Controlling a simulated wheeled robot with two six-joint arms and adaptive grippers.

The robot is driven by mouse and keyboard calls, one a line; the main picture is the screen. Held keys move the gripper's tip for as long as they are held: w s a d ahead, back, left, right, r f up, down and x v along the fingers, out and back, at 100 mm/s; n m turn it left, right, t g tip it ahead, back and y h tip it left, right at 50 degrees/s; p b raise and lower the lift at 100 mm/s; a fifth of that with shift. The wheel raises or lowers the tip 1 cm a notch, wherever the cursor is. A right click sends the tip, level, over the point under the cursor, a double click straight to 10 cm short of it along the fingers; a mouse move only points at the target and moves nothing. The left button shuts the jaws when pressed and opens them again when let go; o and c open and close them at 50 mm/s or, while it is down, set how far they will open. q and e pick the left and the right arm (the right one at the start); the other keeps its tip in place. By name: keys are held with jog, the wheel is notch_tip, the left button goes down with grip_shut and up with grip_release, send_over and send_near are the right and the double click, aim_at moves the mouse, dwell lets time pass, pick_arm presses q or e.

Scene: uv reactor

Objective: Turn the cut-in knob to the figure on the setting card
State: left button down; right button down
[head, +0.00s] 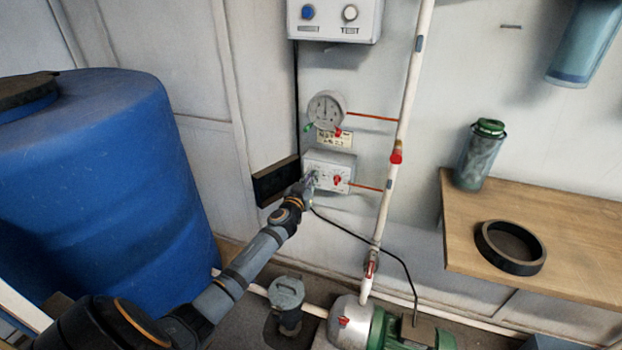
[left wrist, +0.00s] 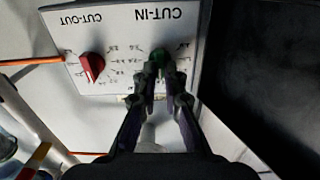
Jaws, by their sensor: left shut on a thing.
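The white pressure switch box (head: 343,160) is on the wall. In the left wrist view its face (left wrist: 125,78) appears upside down, lettered CUT-IN and CUT-OUT. The green cut-in knob (left wrist: 158,54) sits between the fingertips of my left gripper (left wrist: 160,72), which is shut on it. My left gripper (head: 311,182) also reaches the box's left half in the head view. The red cut-out knob (left wrist: 92,66) is beside it, untouched. The fingers hide part of the dial, so the knob's figure cannot be read. The setting card (head: 334,139) is above the box; its writing is too small to read.
A round gauge (head: 326,108) is above the card. A white vertical pipe (head: 408,95) with red valves runs right of the box. A black panel (head: 277,181) adjoins its left. A blue tank (head: 110,190) stands left; a wooden shelf (head: 580,245) is right.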

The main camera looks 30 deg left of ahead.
pick_arm(q)
jog(key=shift+w+d+f+m, duration=0.1)
jog(key=shift+d+m, duration=0.05)
jog(key=shift+m, duration=2.45)
jog(key=shift+s+d+f+m, duration=0.1)
jog(key=shift+f+m, duration=0.05)
jog(key=shift+m, duration=2.45)
jog(key=shift+w+d+f+m, duration=0.1)
jog(key=shift+d+m, duration=0.05)
jog(key=shift+m, duration=2.45)
jog(key=c, duration=1.4)
grip_release()
jog(key=shift+c, duration=0.2)
jog(key=v, duration=1.2)
